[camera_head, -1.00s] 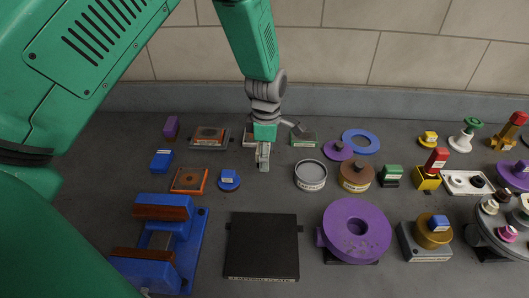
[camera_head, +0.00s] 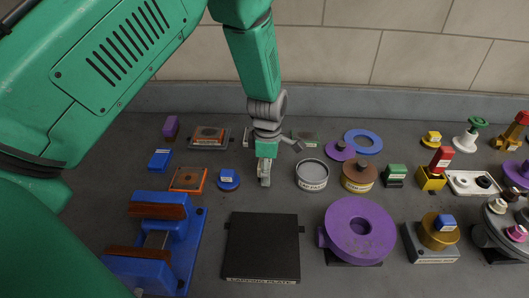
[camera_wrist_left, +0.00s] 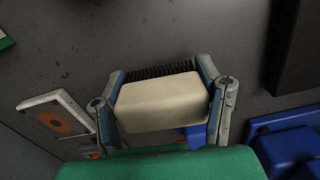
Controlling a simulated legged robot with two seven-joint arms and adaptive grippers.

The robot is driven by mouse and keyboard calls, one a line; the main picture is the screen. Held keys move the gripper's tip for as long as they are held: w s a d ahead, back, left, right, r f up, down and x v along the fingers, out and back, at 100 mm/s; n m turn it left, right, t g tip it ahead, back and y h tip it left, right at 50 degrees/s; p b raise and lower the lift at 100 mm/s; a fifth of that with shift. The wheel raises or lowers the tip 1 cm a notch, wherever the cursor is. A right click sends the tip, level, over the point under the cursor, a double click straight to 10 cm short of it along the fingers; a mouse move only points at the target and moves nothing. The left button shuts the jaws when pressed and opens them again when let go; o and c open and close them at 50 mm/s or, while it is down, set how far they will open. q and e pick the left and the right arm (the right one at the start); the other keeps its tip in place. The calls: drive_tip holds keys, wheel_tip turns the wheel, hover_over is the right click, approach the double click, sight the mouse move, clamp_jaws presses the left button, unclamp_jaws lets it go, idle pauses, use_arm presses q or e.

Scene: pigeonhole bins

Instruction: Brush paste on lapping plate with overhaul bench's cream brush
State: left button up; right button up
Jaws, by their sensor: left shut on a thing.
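My left gripper (camera_head: 264,178) is shut on the cream brush (camera_wrist_left: 163,102), a cream block with dark bristles on its far side in the wrist view. In the head view the gripper hides most of the brush. The lapping plate (camera_head: 262,250) is a flat black square with a front label, lying nearer to me than the gripper. Part of a black slab, apparently this plate, shows at the upper right in the wrist view (camera_wrist_left: 302,45). The gripper and brush are apart from the plate. No paste can be made out on it. My right gripper is not in view.
A blue vise (camera_head: 190,240) stands left of the plate, a purple wheel (camera_head: 345,215) right of it. A round grey-topped tin (camera_head: 312,172) and a brown-topped tin (camera_head: 358,171) stand right of the gripper. A blue knob (camera_head: 228,180) is close on its left. A wall closes off the back.

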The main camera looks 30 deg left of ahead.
use_arm(q)
drive_tip(key=shift+d+f+b, duration=0.1)
drive_tip(key=shift+f+b, duration=0.25)
drive_tip(key=shift+f, duration=0.5)
drive_tip(key=o, duration=1.3)
drive_tip(key=shift+f, duration=0.1)
drive_tip(key=shift+o, duration=0.2)
drive_tip(key=shift+r, duration=0.25)
drive_tip(key=shift+r+p, duration=0.35)
drive_tip(key=shift+p, duration=0.3)
